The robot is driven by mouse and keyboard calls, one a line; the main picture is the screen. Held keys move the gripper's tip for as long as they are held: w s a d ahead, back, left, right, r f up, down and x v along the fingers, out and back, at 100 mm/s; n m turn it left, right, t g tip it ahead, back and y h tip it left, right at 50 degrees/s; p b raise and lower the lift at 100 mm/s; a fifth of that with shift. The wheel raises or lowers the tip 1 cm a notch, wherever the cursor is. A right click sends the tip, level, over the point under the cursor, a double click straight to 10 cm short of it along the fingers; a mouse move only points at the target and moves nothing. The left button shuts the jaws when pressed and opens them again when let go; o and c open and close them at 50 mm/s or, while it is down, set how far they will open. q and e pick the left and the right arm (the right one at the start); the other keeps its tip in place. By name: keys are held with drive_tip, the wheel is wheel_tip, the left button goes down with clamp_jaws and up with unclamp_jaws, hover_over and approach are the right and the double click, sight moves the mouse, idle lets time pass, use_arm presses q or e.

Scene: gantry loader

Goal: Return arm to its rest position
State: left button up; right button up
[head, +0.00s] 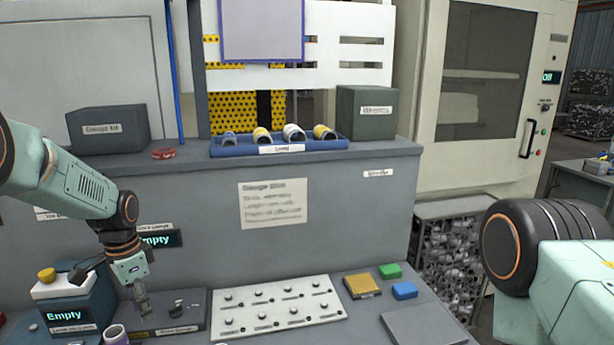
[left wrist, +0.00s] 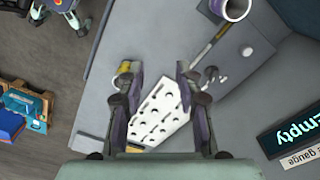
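My left arm comes in from the left in the head view, with its gripper (head: 143,301) pointing down over the left part of the bench. In the left wrist view my left gripper (left wrist: 156,88) has its two fingers apart with nothing held between them. Beyond the fingers lies the white perforated plate (left wrist: 160,112), which also shows in the head view (head: 276,308). My right arm shows only as a large dark and pale-green joint at the right of the head view; its gripper is out of view.
A purple-rimmed cup (head: 116,335) stands near the left gripper. A box with an "Empty" display (head: 66,314) is left of it. A blue tray (head: 232,150) with several cylinders sits on the upper ledge. Green (head: 390,271) and blue (head: 404,291) blocks lie at the bench's right.

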use_arm(q)
drive_tip(key=s+d+f+n, duration=0.2)
drive_tip(key=s+d+f, duration=0.2)
drive_tip(key=s+f, duration=0.45)
drive_tip(key=s+d+f+n, duration=0.2)
drive_tip(key=s+d+f, duration=0.3)
drive_tip(key=s+f, duration=0.35)
drive_tip(key=s+d+f+n, duration=0.1)
drive_tip(key=s+n, duration=0.2)
drive_tip(key=s, duration=0.8)
drive_tip(key=s+d+f+n, duration=0.1)
drive_tip(key=s+d+n, duration=0.1)
drive_tip(key=s, duration=1)
wheel_tip(320, 180, down, 21)
drive_tip(key=w+b, duration=0.1)
drive_tip(key=b, duration=1.9)
drive_tip(key=shift+a+b, duration=0.3)
drive_tip(key=shift+b, duration=0.1)
use_arm(e)
wheel_tip(320, 180, down, 21)
drive_tip(key=shift+w, duration=0.15)
use_arm(q)
drive_tip(key=shift+w, duration=0.2)
use_arm(e)
drive_tip(key=shift+w+r, duration=0.1)
drive_tip(key=shift+w, duration=0.05)
use_arm(q)
drive_tip(key=shift+s, duration=0.1)
use_arm(e)
drive_tip(key=shift+d, duration=0.1)
